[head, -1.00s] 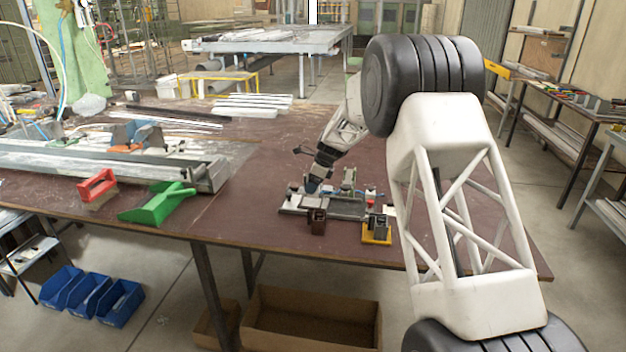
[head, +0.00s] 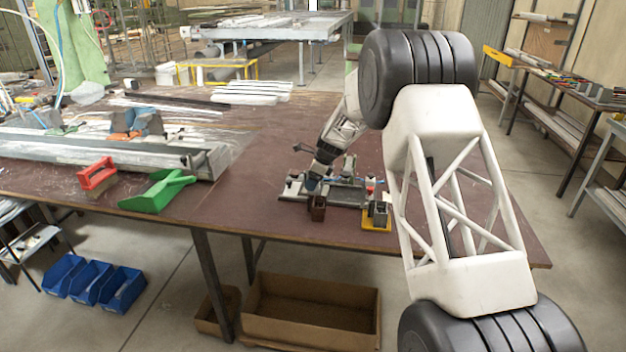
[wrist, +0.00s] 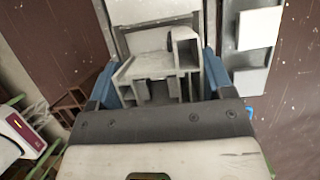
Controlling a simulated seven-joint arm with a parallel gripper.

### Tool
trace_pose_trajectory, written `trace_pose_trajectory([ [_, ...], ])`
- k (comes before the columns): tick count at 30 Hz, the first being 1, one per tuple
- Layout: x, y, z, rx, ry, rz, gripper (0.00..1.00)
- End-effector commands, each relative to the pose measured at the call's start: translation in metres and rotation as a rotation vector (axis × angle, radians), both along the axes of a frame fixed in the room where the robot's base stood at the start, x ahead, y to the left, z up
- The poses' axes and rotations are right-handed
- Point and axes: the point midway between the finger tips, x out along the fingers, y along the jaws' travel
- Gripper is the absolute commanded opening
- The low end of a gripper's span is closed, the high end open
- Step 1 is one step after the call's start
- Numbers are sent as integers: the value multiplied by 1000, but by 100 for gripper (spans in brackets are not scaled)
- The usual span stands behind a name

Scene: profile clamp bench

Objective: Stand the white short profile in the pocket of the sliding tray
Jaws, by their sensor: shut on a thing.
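My gripper (head: 313,184) is over the left part of the clamp fixture (head: 291,195) on the bench, tilted down. In the wrist view its blue fingers (wrist: 160,76) are shut on a pale, stepped hollow profile (wrist: 185,48), which I take to be the white short profile. Its open square end faces the camera; its underside is hidden by the gripper body. Pale fixture surfaces lie just beyond it, and I cannot tell whether it touches them. The tray's pocket cannot be made out clearly.
A brown hollow block (head: 317,208) stands at the fixture's front edge, close to my gripper. A grey profile (head: 379,210) stands on a yellow base (head: 376,224) to the right. Bench between is clear.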

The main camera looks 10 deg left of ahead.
Motion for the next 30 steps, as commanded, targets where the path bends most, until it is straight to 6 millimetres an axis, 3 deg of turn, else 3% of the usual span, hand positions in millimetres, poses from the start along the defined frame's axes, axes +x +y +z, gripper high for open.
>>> trace_pose_trajectory([
  [2,0,0,0,0,0,0,50],
  [3,0,0,0,0,0,0,79],
  [7,0,0,0,0,0,0,99],
  [20,0,-3,7,1,-1,0,100],
  [30,0,-17,42,1,-2,-1,100],
])
